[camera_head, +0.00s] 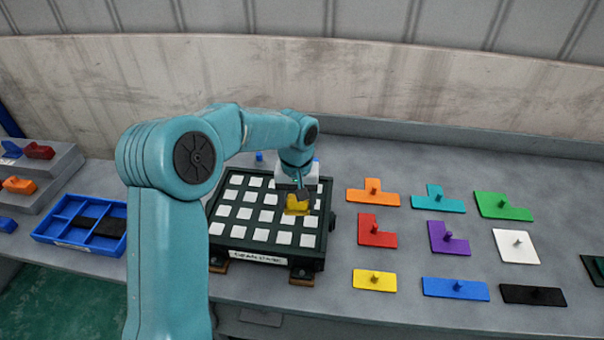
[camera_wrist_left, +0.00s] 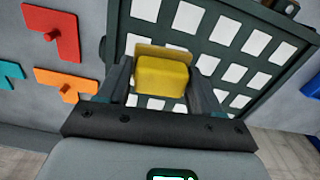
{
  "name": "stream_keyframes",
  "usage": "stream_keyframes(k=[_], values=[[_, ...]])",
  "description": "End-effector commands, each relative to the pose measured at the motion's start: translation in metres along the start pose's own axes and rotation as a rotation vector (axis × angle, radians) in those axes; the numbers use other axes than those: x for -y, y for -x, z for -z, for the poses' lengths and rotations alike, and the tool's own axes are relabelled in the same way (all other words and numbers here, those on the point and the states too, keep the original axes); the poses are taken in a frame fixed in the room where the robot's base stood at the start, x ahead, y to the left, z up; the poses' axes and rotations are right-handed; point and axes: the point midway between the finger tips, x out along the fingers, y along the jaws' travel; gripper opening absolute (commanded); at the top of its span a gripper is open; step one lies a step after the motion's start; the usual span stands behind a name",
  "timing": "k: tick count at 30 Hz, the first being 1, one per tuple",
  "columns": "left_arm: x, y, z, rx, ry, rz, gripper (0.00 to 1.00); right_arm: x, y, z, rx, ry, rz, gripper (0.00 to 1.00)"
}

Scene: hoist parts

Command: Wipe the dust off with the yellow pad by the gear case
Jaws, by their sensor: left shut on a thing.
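My left gripper (camera_head: 297,198) is over the right part of the gear case (camera_head: 258,258), a dark green box with rows of white squares on top and a label on its front. The gripper is shut on a yellow pad (camera_wrist_left: 160,75), held between both fingers in the left wrist view. The pad also shows under the gripper in the head view (camera_head: 296,207). I cannot tell if the pad touches the case top. No dust can be made out on the white squares. My right gripper is not in view.
Flat coloured pieces with knobs, such as the red one (camera_head: 376,232) and the yellow one (camera_head: 374,280), lie right of the case. A blue divided tray (camera_head: 60,236) is at the left, near a grey stepped stand (camera_head: 60,165). A wall closes the back.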

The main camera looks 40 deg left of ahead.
Motion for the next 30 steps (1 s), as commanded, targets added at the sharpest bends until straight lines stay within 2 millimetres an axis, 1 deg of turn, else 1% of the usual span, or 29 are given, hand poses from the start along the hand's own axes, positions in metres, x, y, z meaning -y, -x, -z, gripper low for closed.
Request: stream_keyframes(k=[1, 7, 25, 30], values=[[0.0, 0.009, 0.0, -0.001, -0.001, -0.001, 0.36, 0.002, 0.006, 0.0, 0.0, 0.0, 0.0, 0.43], [0.0, 0.021, -0.001, -0.001, -0.003, -0.001, 0.36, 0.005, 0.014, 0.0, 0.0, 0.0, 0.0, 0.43], [0.0, 0.021, -0.001, -0.001, -0.009, -0.001, 0.36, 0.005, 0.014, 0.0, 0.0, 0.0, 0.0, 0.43], [0.004, 0.021, -0.006, -0.001, -0.047, 0.0, 0.36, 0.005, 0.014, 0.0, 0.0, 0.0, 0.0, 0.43]])
